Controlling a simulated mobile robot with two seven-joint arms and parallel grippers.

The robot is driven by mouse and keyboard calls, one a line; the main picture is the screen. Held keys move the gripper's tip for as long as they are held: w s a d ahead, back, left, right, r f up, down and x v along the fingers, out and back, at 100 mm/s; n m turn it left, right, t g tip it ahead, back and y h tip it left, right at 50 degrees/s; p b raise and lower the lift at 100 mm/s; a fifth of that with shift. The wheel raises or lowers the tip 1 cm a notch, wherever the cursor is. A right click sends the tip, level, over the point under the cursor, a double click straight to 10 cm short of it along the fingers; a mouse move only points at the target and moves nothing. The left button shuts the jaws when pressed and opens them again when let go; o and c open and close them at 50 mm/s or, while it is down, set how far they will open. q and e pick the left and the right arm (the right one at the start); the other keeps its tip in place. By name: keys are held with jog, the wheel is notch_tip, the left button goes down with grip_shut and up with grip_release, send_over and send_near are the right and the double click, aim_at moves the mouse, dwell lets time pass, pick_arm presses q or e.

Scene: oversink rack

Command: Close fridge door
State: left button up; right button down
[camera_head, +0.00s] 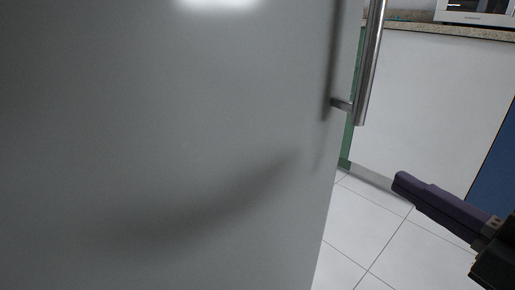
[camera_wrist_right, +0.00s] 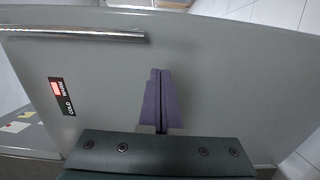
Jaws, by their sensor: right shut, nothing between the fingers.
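The fridge door (camera_head: 170,130) is a large flat grey panel filling the left and middle of the head view. Its long metal handle (camera_head: 369,65) runs along the right edge. In the right wrist view the grey door (camera_wrist_right: 220,75) spreads behind the fingers, with the bar handle (camera_wrist_right: 75,34) at upper left. My right gripper (camera_head: 400,182) is to the right of the door's edge in the head view. Its purple fingers (camera_wrist_right: 157,75) are together and empty, pointing at the grey surface; I cannot tell whether they touch it. My left gripper is not in view.
A small panel marked COLD (camera_wrist_right: 62,97) sits on the door. Behind the door are a white cabinet front (camera_head: 435,100), a speckled countertop (camera_head: 450,31) and a white appliance (camera_head: 475,16). White floor tiles (camera_head: 365,220) are clear between door and cabinet.

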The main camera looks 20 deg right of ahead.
jog(key=b, duration=0.2)
send_near(315, 134)
jog(key=w, duration=0.3)
jog(key=w+a, duration=0.1)
jog(key=w, duration=0.1)
jog(key=shift+w, duration=0.9)
